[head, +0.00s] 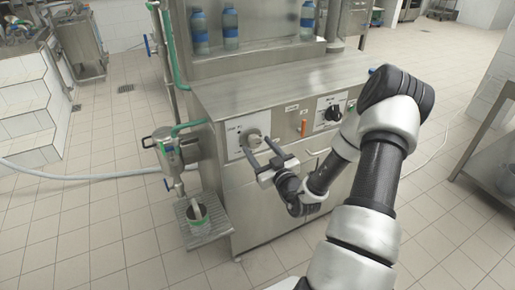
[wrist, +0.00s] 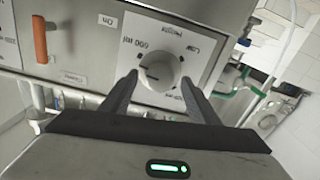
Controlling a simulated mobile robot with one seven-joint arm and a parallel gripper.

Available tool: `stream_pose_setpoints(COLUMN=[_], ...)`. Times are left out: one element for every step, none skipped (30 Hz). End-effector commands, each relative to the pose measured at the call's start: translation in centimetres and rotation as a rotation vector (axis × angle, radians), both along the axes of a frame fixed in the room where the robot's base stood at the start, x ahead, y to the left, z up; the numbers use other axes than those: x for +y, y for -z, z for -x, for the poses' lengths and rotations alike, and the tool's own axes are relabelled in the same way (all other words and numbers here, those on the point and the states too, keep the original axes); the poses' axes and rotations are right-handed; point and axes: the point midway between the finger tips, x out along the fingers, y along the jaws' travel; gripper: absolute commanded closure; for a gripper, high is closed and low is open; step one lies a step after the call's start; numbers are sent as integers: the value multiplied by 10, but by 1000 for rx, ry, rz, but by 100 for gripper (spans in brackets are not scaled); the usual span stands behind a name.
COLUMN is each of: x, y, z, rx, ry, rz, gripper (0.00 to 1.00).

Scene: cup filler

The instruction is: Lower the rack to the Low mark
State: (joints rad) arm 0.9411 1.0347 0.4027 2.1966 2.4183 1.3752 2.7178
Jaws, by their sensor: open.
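A round pale knob (head: 251,137) sits on a white plate (head: 235,150) at the left of the steel cabinet front. In the wrist view, the fingers of my gripper (wrist: 160,78) lie on either side of the knob; contact is not clear. A slatted metal platform (head: 217,232), which may be the rack, holds a green-rimmed cup (head: 198,225) below a steel filler (head: 172,155).
An orange lever (head: 304,128) and a black dial (head: 333,113) are right of the knob; the lever (wrist: 40,40) also shows in the wrist view. Blue-banded bottles (head: 200,33) stand at the back. White steps (head: 30,110) are at left, a steel table (head: 490,150) at right.

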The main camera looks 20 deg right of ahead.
Motion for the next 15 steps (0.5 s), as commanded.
stream_pose_setpoints(x=[1,1,1,1,0,0,0,0,0,0,1,1,1,1,1], y=[0,0,0,0,-1,-1,-1,-1,-1,-1,-1,-1,-1,-1,-1], z=[-5,-7,-10,-11,-12,-13,-13,-13,-13,-13,-13,-13,-13,-13,-13], rx=[-1,-1,-2,-2,-1,-1,-1,-1,-1,0,0,0,0,0,0], ry=[-2,-1,0,0,1,1,1,1,1,1,1,0,0,0,0], rz=[1,1,1,0,0,0,0,-1,-1,-1,-1,0,0,0,0], gripper=[45,45,45,45,45,45,45,45,45,45,45,45,45,48,55])
